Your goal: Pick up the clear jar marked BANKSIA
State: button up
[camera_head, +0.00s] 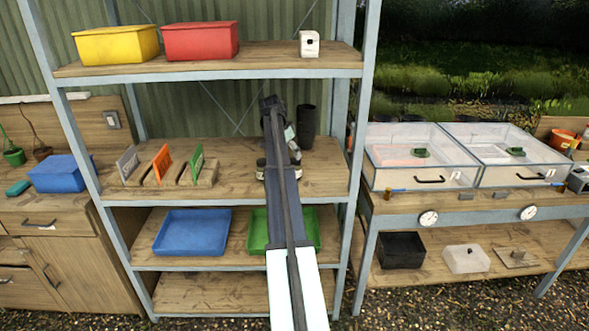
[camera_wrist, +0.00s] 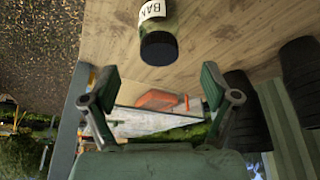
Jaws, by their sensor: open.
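In the wrist view, a clear jar (camera_wrist: 160,35) with a black lid stands on the wooden shelf, its white label showing "BAN"; the top edge cuts off the rest. My gripper (camera_wrist: 158,85) is open and empty, with its two green-padded fingers apart. The jar is beyond the fingertips, its lid facing them, and lies between the fingers' lines without visible contact. In the head view, my arm reaches to the middle shelf and hides much of the area around the jar; I cannot make out the jar's label there.
Dark stacked pots (camera_head: 307,127) stand right of my arm, and they show close on the right in the wrist view (camera_wrist: 300,85). Coloured cards in wooden holders (camera_head: 162,163) are to the left. The upper shelf (camera_head: 210,69) and the rack posts (camera_head: 362,110) bound the space.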

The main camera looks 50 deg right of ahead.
aim_at(294, 160)
jog(key=shift+a+p+x, duration=0.15)
jog(key=shift+p+x, duration=0.55)
jog(key=shift+x, duration=1.05)
jog(key=shift+a+p+x, duration=0.1)
jog(key=shift+p+x, duration=0.55)
jog(key=shift+x, duration=1.1)
jog(key=shift+f, duration=0.1)
jog(key=c, duration=1.4)
